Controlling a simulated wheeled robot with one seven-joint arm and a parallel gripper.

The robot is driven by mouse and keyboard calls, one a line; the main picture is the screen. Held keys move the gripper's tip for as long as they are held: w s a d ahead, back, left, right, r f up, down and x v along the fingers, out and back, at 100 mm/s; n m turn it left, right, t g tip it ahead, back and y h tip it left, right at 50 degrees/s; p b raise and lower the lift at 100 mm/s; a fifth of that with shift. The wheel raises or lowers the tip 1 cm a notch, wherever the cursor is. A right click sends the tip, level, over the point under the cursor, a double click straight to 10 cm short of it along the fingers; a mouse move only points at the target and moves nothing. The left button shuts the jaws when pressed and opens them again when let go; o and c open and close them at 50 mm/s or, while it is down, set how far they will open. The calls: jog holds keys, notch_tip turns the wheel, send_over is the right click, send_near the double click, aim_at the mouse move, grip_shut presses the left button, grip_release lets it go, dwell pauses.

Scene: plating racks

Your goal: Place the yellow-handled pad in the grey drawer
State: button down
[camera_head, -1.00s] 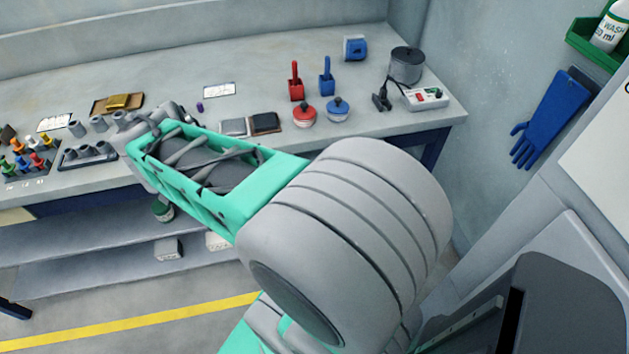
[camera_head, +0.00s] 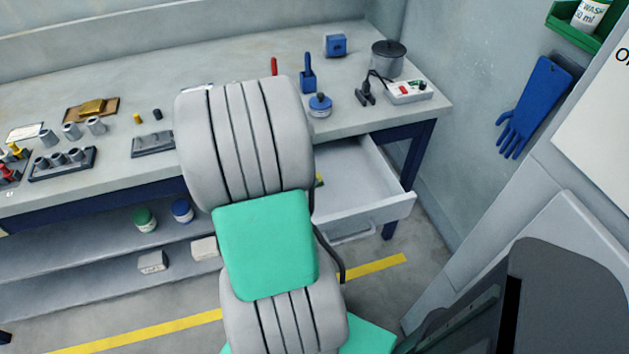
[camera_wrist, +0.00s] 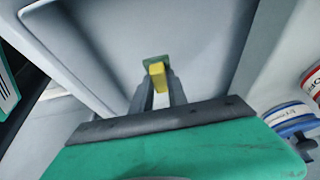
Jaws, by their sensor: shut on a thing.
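The grey drawer (camera_head: 365,202) stands pulled out under the right part of the workbench. Its pale inside also fills most of the wrist view (camera_wrist: 105,35). My gripper (camera_wrist: 158,88) is shut on the yellow handle of the yellow-handled pad (camera_wrist: 157,74), over the drawer's inside. The pad's green base shows just beyond the handle. I cannot tell whether it touches the drawer floor. In the head view, my arm hides the gripper and the drawer's left part. A small yellow-green bit of the pad (camera_head: 319,180) shows beside my arm.
On the workbench (camera_head: 390,120) above the drawer are a blue-lidded tin (camera_head: 320,105), a blue tool (camera_head: 308,73), a dark-lidded pot (camera_head: 388,60) and a power strip (camera_head: 409,91). A blue glove (camera_head: 535,105) hangs on the right wall. The drawer's right part is empty.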

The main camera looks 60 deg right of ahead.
send_over(314, 193)
notch_tip(314, 193, down, 5)
jog(key=shift+r, duration=0.2)
jog(key=shift+f, duration=0.45)
jog(key=c, duration=1.3)
grip_release()
jog(key=v, duration=1.2)
jog(key=w+a+r+n+t, duration=0.2)
jog(key=w+a+n+t, duration=0.1)
jog(key=w+a+n, duration=0.75)
jog(key=s+a+n+t+y, duration=0.1)
jog(key=a+n+t+y, duration=0.2)
jog(key=a+n, duration=1.3)
jog(key=a, duration=0.8)
jog(key=shift+s+a+f+n, duration=0.2)
jog(key=shift+s+a+n, duration=0.05)
jog(key=shift+a+n, duration=0.15)
